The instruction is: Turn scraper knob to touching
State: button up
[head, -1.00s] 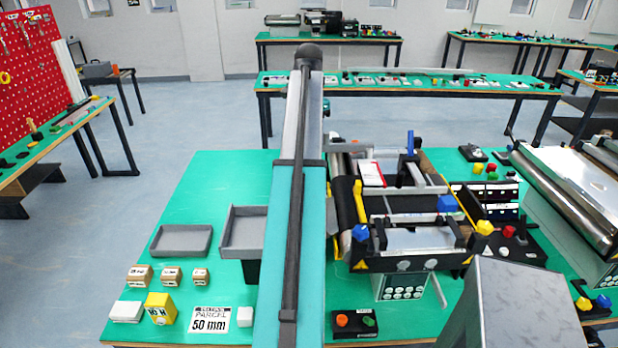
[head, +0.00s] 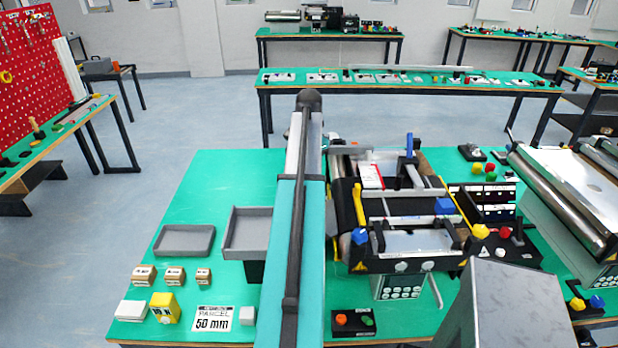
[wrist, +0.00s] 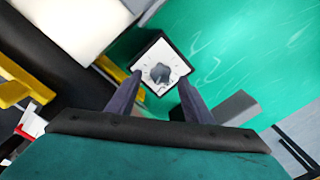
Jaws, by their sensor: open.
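In the wrist view, a dark box with a white, marked face (wrist: 146,57) carries a grey knob (wrist: 159,74) at its centre, which I take to be the scraper knob. My gripper (wrist: 160,82) is open, with its two dark fingers pointing toward this box. The fingertips appear on either side of the knob's lower part in the picture; I cannot tell whether they touch anything. The markings are too small to read. In the head view my own arm hides my gripper and this box.
The mini conveyor (head: 400,265) with yellow side guards stands right of my arm. Grey trays (head: 185,240) and small boxes lie on the left. The table's back left is clear.

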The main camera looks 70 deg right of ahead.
jog(key=shift+f, duration=1)
jog(key=c, duration=1)
jog(key=shift+c, duration=0.2)
